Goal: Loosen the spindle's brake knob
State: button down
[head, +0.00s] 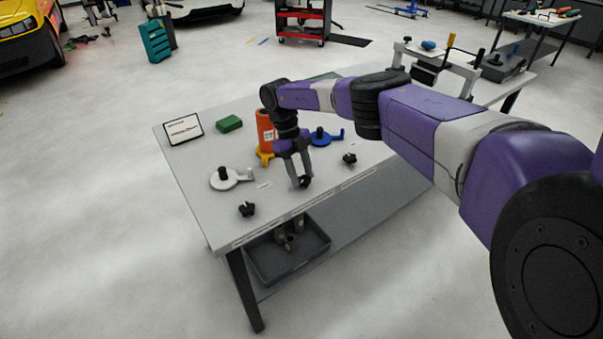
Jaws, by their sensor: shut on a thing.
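My gripper (301,183) points down at the front part of the grey worktable (205,205). Its fingers are shut around a small dark knob (305,182), which they mostly hide. Whether the knob has turned cannot be told. Two similar black knobs stand apart from the gripper, one to the left (247,209) and one to the right (350,158). Behind them are a white spindle base (224,179) with a black post, a yellow base (265,157) under an orange roll (265,132), and a blue base (322,138) with a dark post. My wrist partly covers the orange roll.
A green block (229,124) and a framed sign (184,129) stand at the table's back left. A dark tray (285,262) sits on the lower shelf. A clamp-like frame (440,65) is at the far right end. The table's left front corner is clear.

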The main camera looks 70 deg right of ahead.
dwell(0.4)
jog(key=c, duration=0.8)
grip_release()
jog(key=shift+c, duration=0.2)
jog(key=b+v, duration=0.1)
jog(key=v, duration=0.6)
jog(key=shift+w+r+b, duration=0.15)
jog(key=shift+r+b, duration=0.2)
jog(key=shift+b, duration=0.05)
